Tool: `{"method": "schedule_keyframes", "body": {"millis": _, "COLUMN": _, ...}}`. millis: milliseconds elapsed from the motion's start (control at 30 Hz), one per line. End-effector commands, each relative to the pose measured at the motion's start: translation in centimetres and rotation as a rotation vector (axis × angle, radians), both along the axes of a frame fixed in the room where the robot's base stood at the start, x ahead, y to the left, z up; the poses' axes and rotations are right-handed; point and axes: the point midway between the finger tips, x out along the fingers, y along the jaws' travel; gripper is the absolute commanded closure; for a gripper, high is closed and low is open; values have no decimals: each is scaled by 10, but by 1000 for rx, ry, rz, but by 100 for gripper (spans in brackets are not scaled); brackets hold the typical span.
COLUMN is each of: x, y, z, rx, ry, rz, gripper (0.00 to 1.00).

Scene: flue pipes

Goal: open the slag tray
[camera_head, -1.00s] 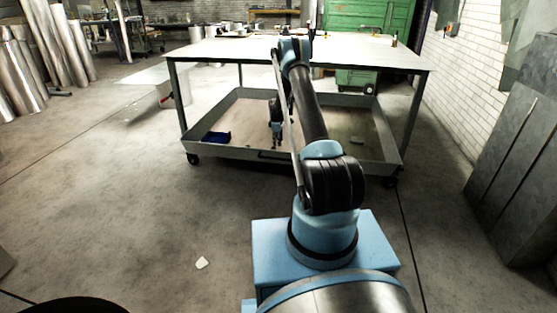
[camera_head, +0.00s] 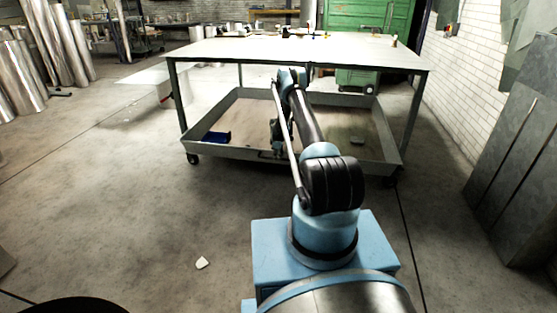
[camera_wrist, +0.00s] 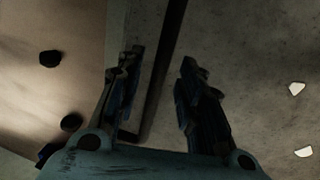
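The slag tray (camera_head: 235,152) is the wide grey shallow tray low under the table, with sloping walls and a brownish floor. In the wrist view its floor (camera_wrist: 55,25) fills the left side. A dark handle bar (camera_wrist: 164,60) runs along the tray's front and bends toward the tray at its near end. My gripper (camera_wrist: 160,58) is open, with one finger on each side of the bar in the picture. I cannot tell whether either finger touches it. In the head view my gripper (camera_head: 277,152) is at the tray's front wall, partly hidden by my arm.
The table (camera_head: 300,50) stands over the tray on grey legs and casters. A blue object (camera_head: 216,137) and a few dark lumps lie in the tray. Pale scraps (camera_head: 202,263) lie on the concrete floor, which is mostly clear in front. Dark panels (camera_head: 515,165) lean at the right.

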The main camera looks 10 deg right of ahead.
Motion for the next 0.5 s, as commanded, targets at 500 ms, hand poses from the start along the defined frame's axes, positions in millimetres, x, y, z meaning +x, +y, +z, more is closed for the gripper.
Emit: {"method": "schedule_keyframes", "body": {"millis": 500, "x": 2, "y": 0, "z": -11, "rx": 0, "ry": 0, "rz": 0, "gripper": 68}}
